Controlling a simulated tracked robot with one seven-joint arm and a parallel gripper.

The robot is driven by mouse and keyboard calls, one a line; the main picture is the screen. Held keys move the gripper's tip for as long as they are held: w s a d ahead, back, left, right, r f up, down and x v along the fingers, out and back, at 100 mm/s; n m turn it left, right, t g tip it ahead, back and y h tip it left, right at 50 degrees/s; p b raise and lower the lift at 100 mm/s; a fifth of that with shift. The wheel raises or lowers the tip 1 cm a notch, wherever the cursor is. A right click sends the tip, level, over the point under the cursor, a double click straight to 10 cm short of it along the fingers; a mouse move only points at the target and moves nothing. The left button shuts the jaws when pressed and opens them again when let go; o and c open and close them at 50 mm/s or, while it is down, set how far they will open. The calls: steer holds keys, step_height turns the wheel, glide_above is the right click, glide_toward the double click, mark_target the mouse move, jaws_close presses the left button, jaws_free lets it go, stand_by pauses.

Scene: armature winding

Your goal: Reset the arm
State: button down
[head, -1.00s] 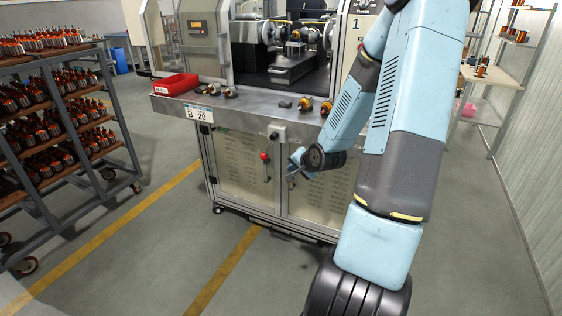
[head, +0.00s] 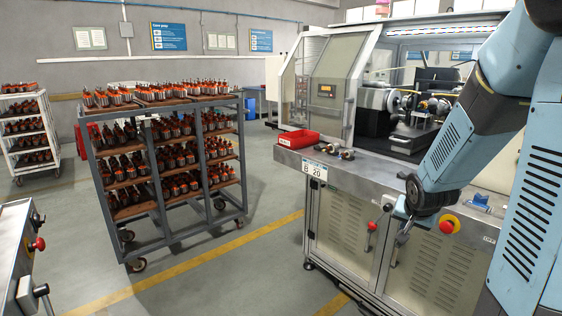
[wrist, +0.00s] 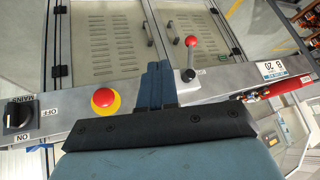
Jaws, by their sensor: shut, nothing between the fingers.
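My blue arm comes in from the right in the head view, bent in front of the winding machine (head: 440,262). My gripper (head: 401,238) hangs in front of the machine's lower doors, close to the front edge. In the wrist view my gripper (wrist: 157,72) has its two fingers pressed together with nothing between them. Beyond them show the machine's doors, a red-knobbed lever (wrist: 190,45) to the right and a red stop button on yellow (wrist: 105,100) to the left. I cannot tell the exact gap to the machine.
A red bin (head: 297,139) and small wound parts (head: 347,154) lie on the machine's ledge. A grey cart (head: 163,232) full of armatures stands left, with a white rack (head: 54,142) behind. A metal cabinet (head: 18,265) is at near left. Floor between cart and machine is clear.

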steer(key=s+a+r+n, duration=0.2)
steer(key=s+a+r, duration=0.1)
steer(key=s+r, duration=0.2)
steer(key=s+a+r+n+g+y, duration=0.1)
steer(key=s+a+r, duration=0.3)
steer(key=s, duration=0.5)
steer(key=s+a+r+n, duration=0.3)
steer(key=s+r, duration=0.4)
steer(key=s, duration=0.1)
steer(key=shift+a+r+y, duration=0.35)
steer(key=shift+y, duration=0.05)
steer(key=c, duration=1.9)
jaws_free()
